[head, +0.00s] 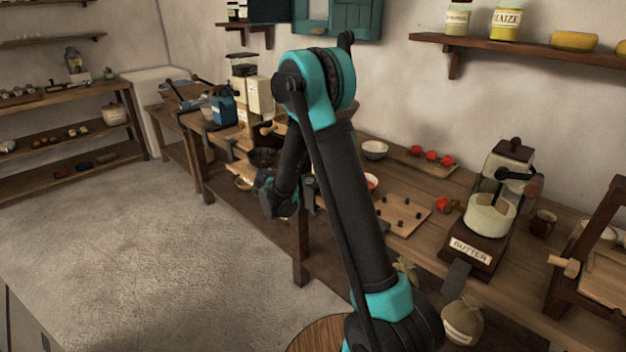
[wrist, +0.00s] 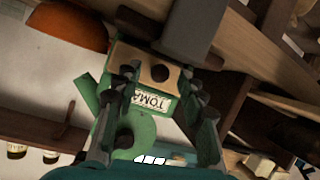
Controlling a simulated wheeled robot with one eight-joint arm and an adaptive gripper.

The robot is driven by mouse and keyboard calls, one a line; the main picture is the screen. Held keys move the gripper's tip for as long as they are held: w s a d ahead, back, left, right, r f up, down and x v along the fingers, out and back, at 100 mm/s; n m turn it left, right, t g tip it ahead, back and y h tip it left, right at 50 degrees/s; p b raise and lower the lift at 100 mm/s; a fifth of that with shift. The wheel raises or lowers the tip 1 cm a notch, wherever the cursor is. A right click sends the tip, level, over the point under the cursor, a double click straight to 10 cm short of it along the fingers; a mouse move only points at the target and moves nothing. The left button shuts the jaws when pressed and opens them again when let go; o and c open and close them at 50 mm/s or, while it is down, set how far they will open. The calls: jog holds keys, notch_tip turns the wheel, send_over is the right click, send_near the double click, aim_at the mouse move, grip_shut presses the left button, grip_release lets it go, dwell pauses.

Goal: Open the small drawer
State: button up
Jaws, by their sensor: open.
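My gripper (wrist: 160,77) is open in the wrist view, its two dark fingers spread on either side of the middle. Between and beyond the fingertips is a pale wooden front with a dark round spot (wrist: 160,73), which looks like the small drawer with a knob or hole. It appears closed, but its edges are partly hidden. It adjoins a green body (wrist: 138,122) with a partly readable label, "TOMA". I cannot tell whether a finger touches it. In the head view my arm hides the drawer and most of my gripper above the long bench.
The bench (head: 300,262) holds a mill labelled butter (head: 490,215), a bowl (head: 374,149), a board with red fruit (head: 431,158) and a peg board (head: 402,213). A sack (head: 462,322) hangs at its front. Open floor (head: 130,240) lies left.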

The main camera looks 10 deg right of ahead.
jog(key=shift+c, duration=0.6)
grip_shut()
jog(key=s+a, duration=0.4)
jog(key=a, duration=0.1)
jog(key=shift+a, duration=0.15)
jog(key=shift+o, duration=0.6)
grip_release()
